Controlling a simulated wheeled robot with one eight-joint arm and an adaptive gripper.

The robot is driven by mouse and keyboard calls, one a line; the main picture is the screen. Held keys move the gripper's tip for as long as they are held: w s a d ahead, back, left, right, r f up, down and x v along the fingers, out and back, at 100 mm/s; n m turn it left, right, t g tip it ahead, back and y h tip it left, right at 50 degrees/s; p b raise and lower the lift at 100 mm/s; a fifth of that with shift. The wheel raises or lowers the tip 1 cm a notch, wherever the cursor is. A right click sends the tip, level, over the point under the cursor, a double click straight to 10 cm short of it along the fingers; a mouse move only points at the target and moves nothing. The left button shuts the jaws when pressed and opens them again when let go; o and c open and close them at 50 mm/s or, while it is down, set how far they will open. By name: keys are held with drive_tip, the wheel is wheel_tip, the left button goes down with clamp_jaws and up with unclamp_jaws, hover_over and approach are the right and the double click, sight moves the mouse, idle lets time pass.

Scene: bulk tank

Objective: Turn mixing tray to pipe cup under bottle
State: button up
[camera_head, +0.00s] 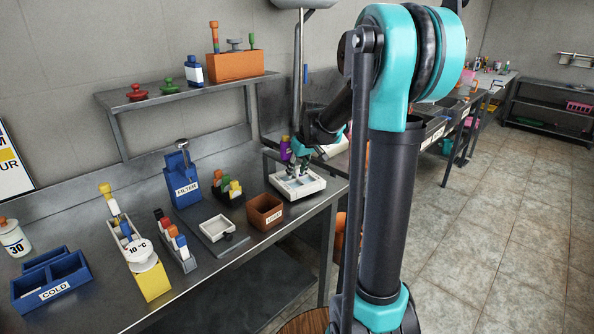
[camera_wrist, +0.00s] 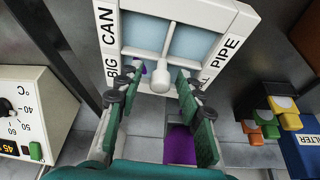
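The white mixing tray (camera_head: 298,186) sits on the bench's right end in the head view. In the wrist view the tray (camera_wrist: 243,22) reads "BIG CAN" on its left side and "PIPE" on its right, part of that label hidden by a finger. Pale blue compartments flank a bar ending in a round white knob (camera_wrist: 160,80). My gripper (camera_wrist: 158,76) has its green-padded fingers apart, one on each side of the knob, with gaps visible. A purple bottle (camera_head: 285,148) stands behind the tray in the head view. A purple patch (camera_wrist: 180,146) shows between the fingers, its nature unclear.
A brown box (camera_head: 265,212), a small white tray (camera_head: 216,228) and a blue FILTER stand (camera_head: 183,180) are left of the mixing tray. Colored blocks (camera_wrist: 280,112) and a white dial box (camera_wrist: 30,110) flank my gripper in the wrist view.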

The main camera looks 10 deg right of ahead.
drive_tip(key=shift+c, duration=0.5)
clamp_jaws()
drive_tip(key=shift+m+h, duration=0.3)
drive_tip(key=shift+m, duration=0.5)
drive_tip(key=shift+o, duration=0.5)
unclamp_jaws()
